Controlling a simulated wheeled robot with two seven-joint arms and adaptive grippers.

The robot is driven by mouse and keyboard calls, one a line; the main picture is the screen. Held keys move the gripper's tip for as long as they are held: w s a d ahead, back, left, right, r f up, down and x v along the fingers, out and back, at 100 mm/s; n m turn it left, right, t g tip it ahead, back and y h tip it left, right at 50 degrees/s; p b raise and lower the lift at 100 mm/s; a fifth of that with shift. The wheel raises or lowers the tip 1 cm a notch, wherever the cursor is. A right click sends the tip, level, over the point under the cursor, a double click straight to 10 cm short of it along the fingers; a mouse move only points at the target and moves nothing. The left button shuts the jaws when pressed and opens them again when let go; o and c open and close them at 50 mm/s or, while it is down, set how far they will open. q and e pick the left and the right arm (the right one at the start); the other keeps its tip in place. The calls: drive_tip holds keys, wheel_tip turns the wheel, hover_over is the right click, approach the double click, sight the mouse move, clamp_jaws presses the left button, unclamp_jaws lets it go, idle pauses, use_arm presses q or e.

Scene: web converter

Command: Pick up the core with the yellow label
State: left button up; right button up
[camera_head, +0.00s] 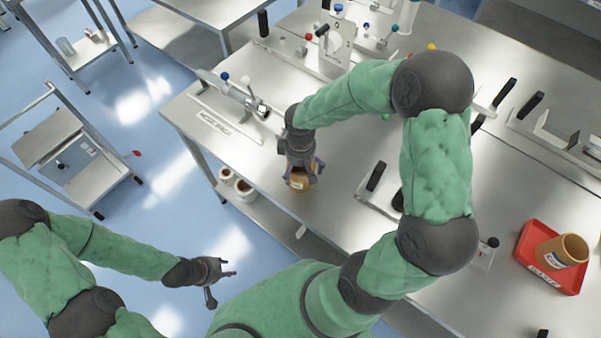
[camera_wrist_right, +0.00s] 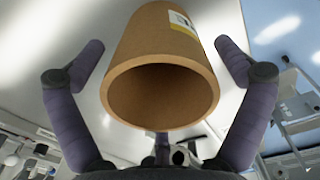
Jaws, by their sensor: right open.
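A brown cardboard core (camera_head: 299,184) stands near the front edge of the steel table. In the right wrist view the core (camera_wrist_right: 150,58) shows its open end, and a white label with a yellow part (camera_wrist_right: 183,22) is on its side. My right gripper (camera_head: 303,172) is over the core with its fingers around it. The fingers are open, with gaps on both sides of the core in the wrist view. My left gripper (camera_head: 221,284) is open and empty, over the floor beside the table.
Another brown core with a blue-and-white label (camera_head: 560,252) lies in a red tray (camera_head: 536,268) at the right. Small containers (camera_head: 245,190) stand on the shelf below the table. A metal fixture with a black handle (camera_head: 376,177) is right of the right gripper. A steel roller tool (camera_head: 235,93) lies behind left.

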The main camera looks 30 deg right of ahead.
drive_tip(key=shift+f, duration=0.1)
drive_tip(key=c, duration=1.1)
drive_tip(key=shift+r, duration=0.6)
drive_tip(key=s+r+p, duration=0.2)
drive_tip(key=s+r, duration=0.9)
drive_tip(key=s, duration=0.3)
drive_tip(key=shift+d+r+p, duration=0.3)
drive_tip(key=shift+d+r, duration=0.05)
drive_tip(key=shift+r, duration=0.05)
